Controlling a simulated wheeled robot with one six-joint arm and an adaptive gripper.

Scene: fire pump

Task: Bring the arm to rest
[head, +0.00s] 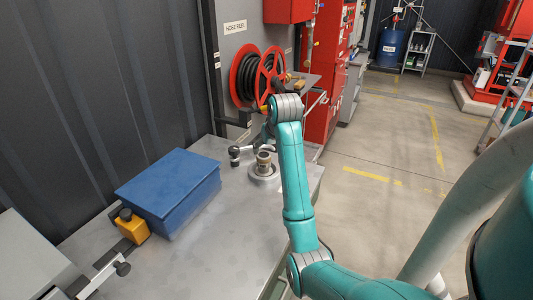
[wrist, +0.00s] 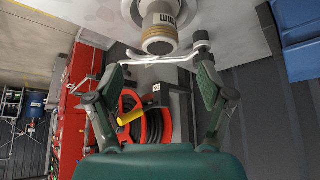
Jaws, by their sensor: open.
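My arm (head: 294,170) reaches over the grey metal bench (head: 190,255). In the wrist view my gripper (wrist: 160,72) is open, its two dark green fingers spread apart. A pale curved lever (wrist: 160,59) with a dark knob at one end shows across the space between the fingertips. I cannot tell whether the fingers touch it. Just beyond it is a grey fitting with a tan ring (wrist: 159,38). In the head view the fitting (head: 264,163) stands upright on the bench, with the lever (head: 244,150) beside it. The gripper is mostly hidden behind my wrist there.
A blue box (head: 168,190) and a yellow block with a black knob (head: 131,226) are on the bench's left. A red hose reel (head: 258,76) and red cabinets (head: 326,70) stand behind. The floor (head: 385,150) to the right is open.

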